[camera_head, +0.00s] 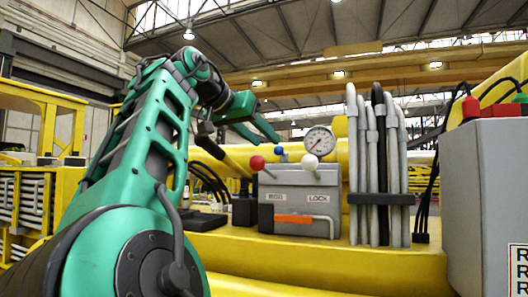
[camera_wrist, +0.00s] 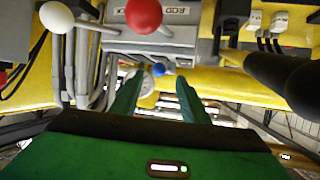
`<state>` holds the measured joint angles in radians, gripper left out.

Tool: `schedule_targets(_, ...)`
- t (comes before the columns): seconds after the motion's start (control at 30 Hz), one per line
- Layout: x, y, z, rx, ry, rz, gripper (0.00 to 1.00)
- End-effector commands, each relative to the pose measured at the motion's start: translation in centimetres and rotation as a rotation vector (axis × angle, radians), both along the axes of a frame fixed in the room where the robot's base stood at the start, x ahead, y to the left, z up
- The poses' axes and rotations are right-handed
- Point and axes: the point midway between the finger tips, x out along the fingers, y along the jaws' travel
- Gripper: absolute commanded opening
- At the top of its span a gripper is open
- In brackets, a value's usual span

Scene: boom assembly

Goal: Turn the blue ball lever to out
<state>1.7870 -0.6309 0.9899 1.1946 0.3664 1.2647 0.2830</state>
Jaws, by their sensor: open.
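The blue ball lever (camera_head: 279,150) stands at the top of a grey control box (camera_head: 290,215), between a red ball lever (camera_head: 257,163) and a white ball lever (camera_head: 310,162). My gripper (camera_head: 262,135) is above and left of the blue ball in the head view, open and apart from it. In the wrist view the blue ball (camera_wrist: 158,69) shows between the two green fingers, beyond their tips, with nothing held. The red ball (camera_wrist: 143,14) and white ball (camera_wrist: 56,17) are at the top there. No "out" label is readable.
An orange handle (camera_head: 293,219) is on the box front, near a LOCK label. A round gauge (camera_head: 319,141) and upright grey and black hoses (camera_head: 377,165) stand to the right. A yellow beam (camera_head: 340,262) carries the box. A grey cabinet (camera_head: 485,200) stands far right.

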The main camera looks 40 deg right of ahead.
Motion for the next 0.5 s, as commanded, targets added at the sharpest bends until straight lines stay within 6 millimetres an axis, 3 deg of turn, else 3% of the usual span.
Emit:
schedule_targets(0.23,1.0,-3.5,-1.5,0.002,0.001,0.000,0.41)
schedule_targets(0.5,1.5,-5.1,-2.2,0.000,0.000,0.000,0.41)
